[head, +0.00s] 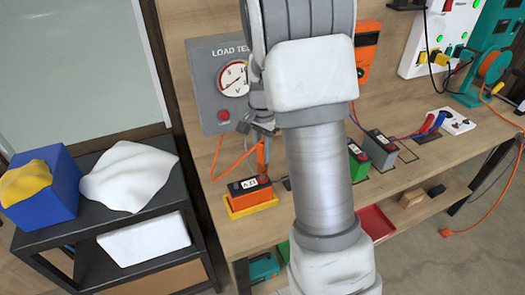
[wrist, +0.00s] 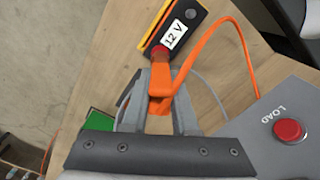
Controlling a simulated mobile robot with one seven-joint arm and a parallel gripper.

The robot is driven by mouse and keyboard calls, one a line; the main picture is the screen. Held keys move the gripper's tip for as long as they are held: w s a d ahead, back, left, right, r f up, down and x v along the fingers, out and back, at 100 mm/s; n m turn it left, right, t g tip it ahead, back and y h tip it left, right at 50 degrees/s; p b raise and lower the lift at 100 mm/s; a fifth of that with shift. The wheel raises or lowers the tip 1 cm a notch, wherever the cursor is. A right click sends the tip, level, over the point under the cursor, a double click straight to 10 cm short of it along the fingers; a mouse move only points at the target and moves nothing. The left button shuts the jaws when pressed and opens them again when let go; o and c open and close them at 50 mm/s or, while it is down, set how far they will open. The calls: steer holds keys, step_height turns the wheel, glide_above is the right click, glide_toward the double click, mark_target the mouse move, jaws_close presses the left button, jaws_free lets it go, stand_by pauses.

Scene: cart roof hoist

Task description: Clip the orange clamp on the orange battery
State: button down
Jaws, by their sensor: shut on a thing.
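The orange battery (head: 250,193) stands in a yellow tray (head: 237,214) at the left of the workbench, with a white label on it. In the wrist view the battery (wrist: 190,12) is at the top, labelled 12 V. My gripper (head: 262,133) is above the battery. In the wrist view my gripper (wrist: 162,88) is shut on the orange clamp (wrist: 164,80), whose orange cable loops to the right. The clamp (head: 262,158) points down at the red terminal (wrist: 158,53) at the battery's end. I cannot tell whether clamp and terminal touch.
A grey load tester (head: 207,80) with a dial and red button stands behind the battery. Green (head: 357,165) and grey (head: 381,150) batteries stand to the right, beyond my arm. A black cart (head: 85,257) is at left.

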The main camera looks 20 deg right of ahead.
mark_target(262, 160)
steer(key=shift+f+b, duration=1.2)
steer(key=shift+f, duration=0.5)
steer(key=c, duration=0.6)
jaws_free()
steer(key=shift+r, duration=0.1)
step_height(262, 160, up, 17)
steer(key=shift+r, duration=0.2)
steer(key=s+a+n+t, duration=0.2)
steer(key=s+a+n, duration=0.2)
steer(key=s, duration=0.7)
steer(key=s+a+r+n+t, duration=0.1)
steer(key=s+a+n+t, duration=0.2)
steer(key=s, duration=0.8)
steer(key=shift+s+a+r+n+t, duration=0.25)
steer(key=shift+a+n, duration=0.85)
steer(key=shift+n, duration=1.3)
